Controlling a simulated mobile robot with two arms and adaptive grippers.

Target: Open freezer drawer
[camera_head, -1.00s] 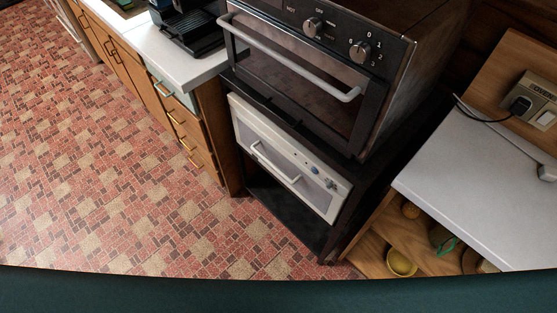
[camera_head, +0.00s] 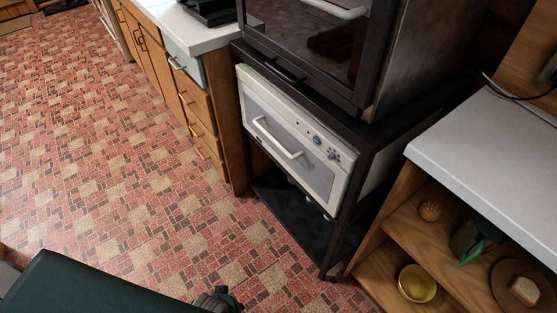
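I cannot pick out a freezer drawer for certain in the head view. A white appliance (camera_head: 292,140) with a bar handle (camera_head: 277,138) on its front and small knobs at the right of its front stands in a dark frame at the centre; its front is shut. At the top left edge, a pale appliance front (camera_head: 112,24) is cut off by the frame and too small to identify. Neither of my grippers can be made out; only a dark green part of my body and a small dark part beside it show at the bottom.
A dark oven (camera_head: 310,48) stands above the white appliance. Wooden drawers (camera_head: 200,105) under a white counter (camera_head: 190,28) run along the left. At right, a shelf unit (camera_head: 440,228) holds a yellow bowl (camera_head: 418,284) and a green item (camera_head: 478,242). The tiled floor (camera_head: 110,160) is clear at left.

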